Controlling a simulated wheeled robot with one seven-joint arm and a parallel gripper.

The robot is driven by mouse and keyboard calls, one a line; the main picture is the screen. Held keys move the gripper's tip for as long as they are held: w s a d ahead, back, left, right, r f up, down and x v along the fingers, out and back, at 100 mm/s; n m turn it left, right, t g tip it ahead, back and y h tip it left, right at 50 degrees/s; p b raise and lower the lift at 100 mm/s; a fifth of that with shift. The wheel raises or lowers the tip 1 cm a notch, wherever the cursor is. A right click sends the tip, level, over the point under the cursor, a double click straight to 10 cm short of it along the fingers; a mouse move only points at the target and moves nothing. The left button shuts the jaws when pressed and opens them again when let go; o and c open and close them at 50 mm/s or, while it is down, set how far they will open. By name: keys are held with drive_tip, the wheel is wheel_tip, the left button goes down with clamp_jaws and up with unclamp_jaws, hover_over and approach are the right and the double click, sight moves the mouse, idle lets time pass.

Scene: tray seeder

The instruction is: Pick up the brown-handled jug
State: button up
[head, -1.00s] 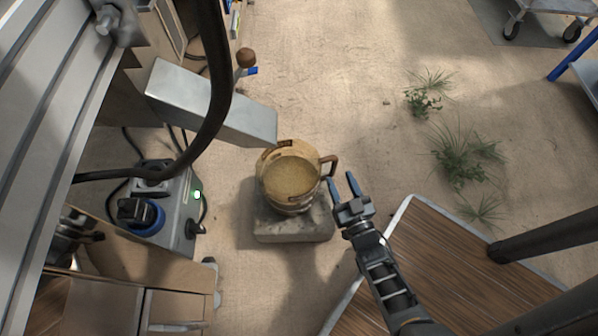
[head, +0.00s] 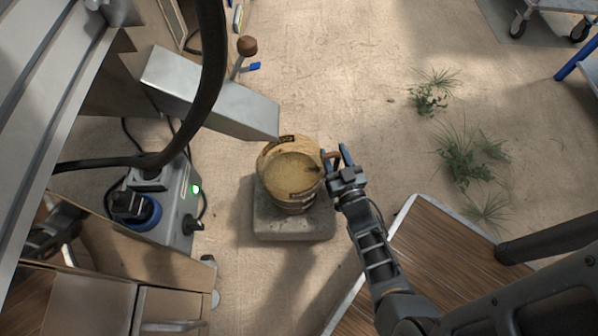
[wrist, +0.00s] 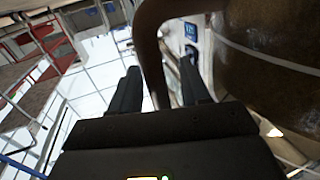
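The brown-handled jug (head: 290,200) is a tan, round vessel filled to near its rim with a grainy yellowish material. It stands upright on a grey stone block (head: 292,230), under the end of a metal chute. My gripper (head: 336,158) is at its right side, at the handle. In the wrist view, the brown handle (wrist: 150,45) comes down between the two fingers of my gripper (wrist: 158,85), with gaps visible beside it. The fingers look open around the handle. The jug's body (wrist: 275,70) fills the right side of that view.
The metal chute (head: 210,100) reaches over the jug's upper left rim. A power box (head: 165,205) with cables stands to the left. A wooden-topped table (head: 440,275) lies at lower right, close to my arm. Plants (head: 465,155) grow at right; floor between is clear.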

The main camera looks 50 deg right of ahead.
clamp_jaws()
idle(1.2)
